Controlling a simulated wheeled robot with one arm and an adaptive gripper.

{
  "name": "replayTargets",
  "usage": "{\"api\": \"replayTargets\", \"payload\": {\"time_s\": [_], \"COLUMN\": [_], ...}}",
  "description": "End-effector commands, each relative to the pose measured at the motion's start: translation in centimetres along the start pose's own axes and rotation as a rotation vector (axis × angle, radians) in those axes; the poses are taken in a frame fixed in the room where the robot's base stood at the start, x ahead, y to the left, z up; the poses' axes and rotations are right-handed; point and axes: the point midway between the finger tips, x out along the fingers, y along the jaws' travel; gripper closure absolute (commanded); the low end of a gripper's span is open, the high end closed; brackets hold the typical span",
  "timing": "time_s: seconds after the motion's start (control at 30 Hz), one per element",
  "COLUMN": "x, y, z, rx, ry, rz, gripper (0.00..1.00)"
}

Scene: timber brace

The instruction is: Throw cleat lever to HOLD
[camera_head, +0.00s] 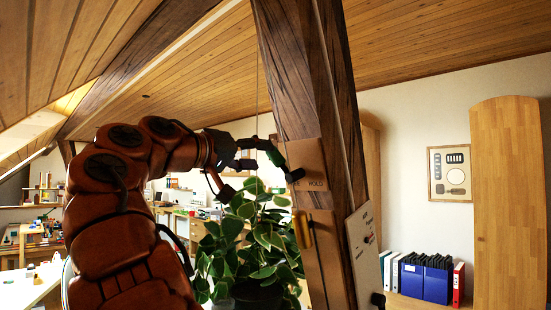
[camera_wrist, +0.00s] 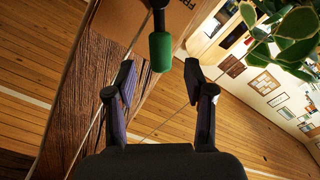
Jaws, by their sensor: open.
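The cleat lever shows in the wrist view as a green grip (camera_wrist: 160,52) on a dark stem, in front of a brown plate (camera_wrist: 120,22) with partly cut-off lettering. My gripper (camera_wrist: 158,76) is open, one finger to each side of the grip's lower end. I see no contact, and the depth between them is unclear. In the head view my gripper (camera_head: 250,174) is at the left of the plate (camera_head: 308,160), which reads HOLD at its right side. A dark knob (camera_head: 294,175), perhaps the lever's end, stands out at the plate's lower left.
The plate is on a dark timber post (camera_head: 290,70). Below it is a second plate with a brass-coloured handle (camera_head: 303,228). A leafy plant (camera_head: 250,235) stands close under my gripper. A white board (camera_head: 363,250) is on the post's right side.

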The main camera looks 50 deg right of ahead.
Motion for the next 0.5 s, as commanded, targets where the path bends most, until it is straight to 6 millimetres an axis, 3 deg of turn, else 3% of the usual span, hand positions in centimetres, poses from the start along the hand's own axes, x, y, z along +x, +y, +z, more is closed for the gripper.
{"api": "replayTargets", "payload": {"time_s": [0.3, 0.5], "x": [4.6, 6.1], "y": [-0.1, -0.1], "z": [0.0, 0.1], "rx": [-0.004, -0.002], "ry": [-0.003, -0.002], "rz": [-0.001, -0.001], "gripper": [0.47, 0.47]}}
